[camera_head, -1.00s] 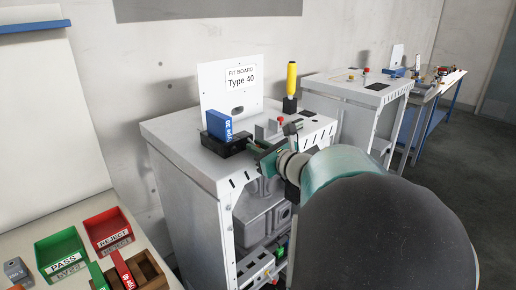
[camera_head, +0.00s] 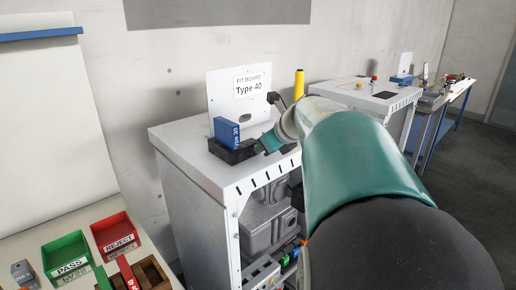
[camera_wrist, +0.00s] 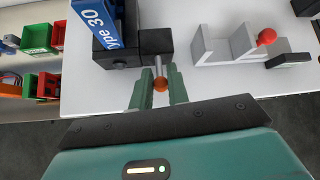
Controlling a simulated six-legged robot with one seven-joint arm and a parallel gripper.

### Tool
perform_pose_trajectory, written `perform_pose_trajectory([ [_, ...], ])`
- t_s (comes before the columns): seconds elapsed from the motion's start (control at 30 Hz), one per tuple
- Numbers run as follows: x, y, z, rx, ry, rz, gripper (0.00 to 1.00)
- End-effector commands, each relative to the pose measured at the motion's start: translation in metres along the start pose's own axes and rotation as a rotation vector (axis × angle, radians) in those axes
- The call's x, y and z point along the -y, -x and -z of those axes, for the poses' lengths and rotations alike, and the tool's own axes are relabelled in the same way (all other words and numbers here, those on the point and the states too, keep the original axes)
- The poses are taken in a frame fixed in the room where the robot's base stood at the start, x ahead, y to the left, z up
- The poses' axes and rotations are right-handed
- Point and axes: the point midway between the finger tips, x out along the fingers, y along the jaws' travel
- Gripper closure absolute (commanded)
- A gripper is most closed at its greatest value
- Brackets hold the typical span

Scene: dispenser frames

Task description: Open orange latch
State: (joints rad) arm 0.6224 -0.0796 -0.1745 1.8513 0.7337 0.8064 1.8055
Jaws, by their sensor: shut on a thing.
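The orange latch (camera_wrist: 161,84) shows in the wrist view as a small round orange knob on a grey pin at the edge of a black holder (camera_wrist: 156,42). My gripper (camera_wrist: 160,86) has its two green fingers on either side of the knob and is shut on it. A blue block marked Type 30 (camera_wrist: 95,22) stands in the holder. In the head view the block (camera_head: 226,131) and holder (camera_head: 232,153) sit on the cabinet top, with my gripper (camera_head: 264,146) at the holder's right end. The latch is hidden there.
A white board marked Type 40 (camera_head: 252,88) stands behind the holder. A yellow handle (camera_head: 299,82) is partly behind my arm. A grey bracket (camera_wrist: 222,48) and red ball knob (camera_wrist: 266,37) lie right of the holder. Green (camera_head: 68,260) and red (camera_head: 117,234) bins stand left.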

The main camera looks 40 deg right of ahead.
Motion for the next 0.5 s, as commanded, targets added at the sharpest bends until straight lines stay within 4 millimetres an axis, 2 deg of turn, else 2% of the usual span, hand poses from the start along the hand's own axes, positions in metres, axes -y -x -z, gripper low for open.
perform_pose_trajectory([
  [0.5,0.0023,0.0022,-0.0085,-0.158,0.014,-0.026,1.00],
])
